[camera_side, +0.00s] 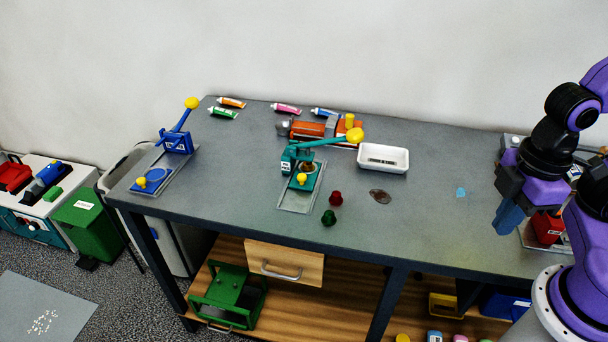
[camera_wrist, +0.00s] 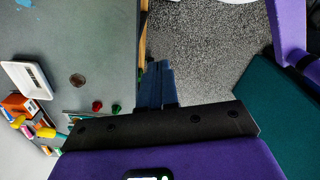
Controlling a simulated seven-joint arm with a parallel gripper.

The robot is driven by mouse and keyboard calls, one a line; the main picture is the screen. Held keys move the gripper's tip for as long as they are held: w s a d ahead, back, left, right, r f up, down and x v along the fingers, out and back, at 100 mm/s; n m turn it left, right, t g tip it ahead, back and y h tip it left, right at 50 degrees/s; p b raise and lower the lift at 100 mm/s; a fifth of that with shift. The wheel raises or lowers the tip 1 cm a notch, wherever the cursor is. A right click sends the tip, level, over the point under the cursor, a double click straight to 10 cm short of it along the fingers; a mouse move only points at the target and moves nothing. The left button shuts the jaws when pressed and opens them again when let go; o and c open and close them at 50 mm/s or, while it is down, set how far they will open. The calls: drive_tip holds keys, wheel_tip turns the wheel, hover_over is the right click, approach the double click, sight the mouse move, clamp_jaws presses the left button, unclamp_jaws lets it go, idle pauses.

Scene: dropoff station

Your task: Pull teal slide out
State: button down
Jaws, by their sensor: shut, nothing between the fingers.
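The teal press (camera_side: 296,158) stands mid-table, with a long lever ending in a yellow knob (camera_side: 355,135). Its teal slide (camera_side: 306,178), with a small yellow knob, sits on a grey base plate (camera_side: 293,203) that reaches toward the table's front edge. In the wrist view the press is mostly hidden behind my gripper's body. My gripper (camera_side: 503,230) is at the right end of the table, well to the right of the slide. Its blue fingers, also in the wrist view (camera_wrist: 159,66), are together and hold nothing.
A red piece (camera_side: 336,198) and a green piece (camera_side: 328,217) stand right of the base plate. A white tray (camera_side: 383,158) and an orange device (camera_side: 308,129) lie behind. A blue press (camera_side: 177,142) stands left. A dark stain (camera_side: 380,196) marks the clear table between tray and gripper.

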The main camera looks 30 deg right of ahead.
idle(0.3)
drive_tip(key=c, duration=1.2)
unclamp_jaws()
drive_tip(key=shift+w+a, duration=0.1)
drive_tip(key=o, duration=0.3)
drive_tip(key=w+a+r+m, duration=0.3)
drive_tip(key=w+a, duration=0.4)
drive_tip(key=w, duration=0.3)
drive_tip(key=shift+w+a, duration=0.25)
drive_tip(key=shift+a, duration=0.05)
drive_tip(key=m, duration=1)
hover_over(302, 176)
drive_tip(key=f, duration=0.1)
wheel_tip(302, 176, down, 18)
drive_tip(key=shift+r, duration=0.2)
